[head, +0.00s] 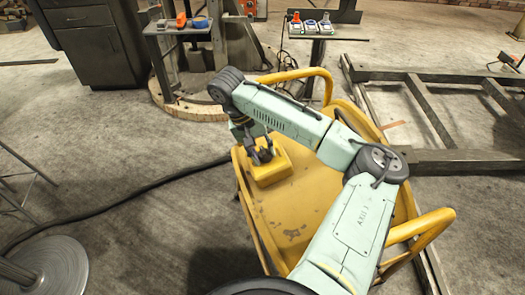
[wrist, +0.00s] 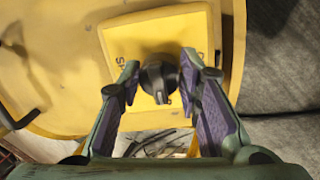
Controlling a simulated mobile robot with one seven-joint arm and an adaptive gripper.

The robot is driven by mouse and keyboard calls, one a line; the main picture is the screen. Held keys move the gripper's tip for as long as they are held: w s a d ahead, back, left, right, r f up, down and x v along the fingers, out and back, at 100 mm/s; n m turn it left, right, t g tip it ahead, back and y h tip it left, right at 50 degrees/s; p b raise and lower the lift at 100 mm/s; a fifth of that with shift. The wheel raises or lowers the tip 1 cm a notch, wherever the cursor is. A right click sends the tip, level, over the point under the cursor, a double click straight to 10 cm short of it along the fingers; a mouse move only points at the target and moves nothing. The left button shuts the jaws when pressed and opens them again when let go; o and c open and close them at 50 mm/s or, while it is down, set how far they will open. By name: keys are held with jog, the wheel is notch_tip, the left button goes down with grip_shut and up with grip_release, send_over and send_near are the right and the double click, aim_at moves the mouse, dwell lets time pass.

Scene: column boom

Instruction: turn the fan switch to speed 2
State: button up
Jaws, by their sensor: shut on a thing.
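The fan switch is a black rotary knob (wrist: 157,77) on the face of a yellow box (wrist: 125,38). Its pointer end faces the bottom of the wrist view. Dark markings beside the knob are partly hidden by the fingers, so I cannot read the setting. My gripper (wrist: 158,80) has one finger on each side of the knob and is shut on it. In the head view the box (head: 275,174) sits on a worn yellow cart top, and my gripper (head: 259,155) is at the box from above.
The yellow cart (head: 300,205) has raised tube handles (head: 430,226) at its ends. A dark cable (head: 130,193) runs over the floor to the left. Small tables with tools (head: 183,29) and sockets (head: 310,28) stand behind. A metal frame (head: 440,120) lies right.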

dwell(0.4)
jog(key=o, duration=1.1)
jog(key=shift+o, duration=0.2)
jog(key=v, duration=1.2)
